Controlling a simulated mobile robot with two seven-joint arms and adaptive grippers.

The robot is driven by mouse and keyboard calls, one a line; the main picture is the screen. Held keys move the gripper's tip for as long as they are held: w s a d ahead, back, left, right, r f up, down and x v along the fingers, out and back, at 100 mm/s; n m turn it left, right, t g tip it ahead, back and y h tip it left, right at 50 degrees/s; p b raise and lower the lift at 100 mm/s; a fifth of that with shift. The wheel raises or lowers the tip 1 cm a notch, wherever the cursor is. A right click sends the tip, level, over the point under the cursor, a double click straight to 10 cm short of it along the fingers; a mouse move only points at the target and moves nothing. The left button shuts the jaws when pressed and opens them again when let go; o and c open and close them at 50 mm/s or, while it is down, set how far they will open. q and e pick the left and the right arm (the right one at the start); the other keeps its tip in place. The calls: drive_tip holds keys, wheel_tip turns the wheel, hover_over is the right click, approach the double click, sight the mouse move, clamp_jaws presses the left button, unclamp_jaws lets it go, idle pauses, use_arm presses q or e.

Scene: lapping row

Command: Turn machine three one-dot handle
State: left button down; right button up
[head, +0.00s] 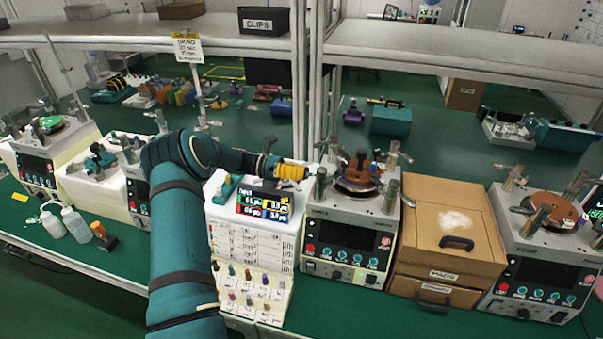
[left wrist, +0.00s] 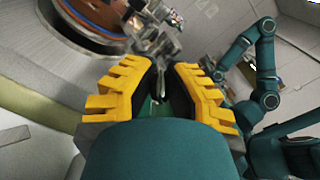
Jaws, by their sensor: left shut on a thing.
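My left gripper (head: 308,173), with yellow fingers, reaches in from the left to the left side of a lapping machine (head: 345,235) in the middle of the bench. In the left wrist view, the yellow fingers (left wrist: 159,72) are closed around a dark, narrow part of a metal handle (left wrist: 158,45). This handle (head: 320,184) stands at the left edge of the machine's top, beside its round copper-coloured plate (head: 358,186). The gripper partly hides the handle. Dot marks are too small to read. My right gripper is not in view.
A sloped white panel with a lit display (head: 264,206) stands under my left forearm. A cardboard PADS box (head: 450,215) is right of the machine, with another machine (head: 545,245) beyond it. White bottles (head: 75,224) stand at the left. A shelf (head: 440,48) runs above the bench.

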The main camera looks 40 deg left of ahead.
use_arm(q)
drive_tip(key=shift+w+r+g, duration=0.1)
drive_tip(key=shift+r+g, duration=0.15)
drive_tip(key=shift+g, duration=0.05)
drive_tip(key=c, duration=0.9)
unclamp_jaws()
drive_tip(key=shift+f, duration=0.1)
drive_tip(key=v, duration=0.7)
drive_tip(key=shift+a+f, duration=0.15)
drive_tip(key=shift+a, duration=0.1)
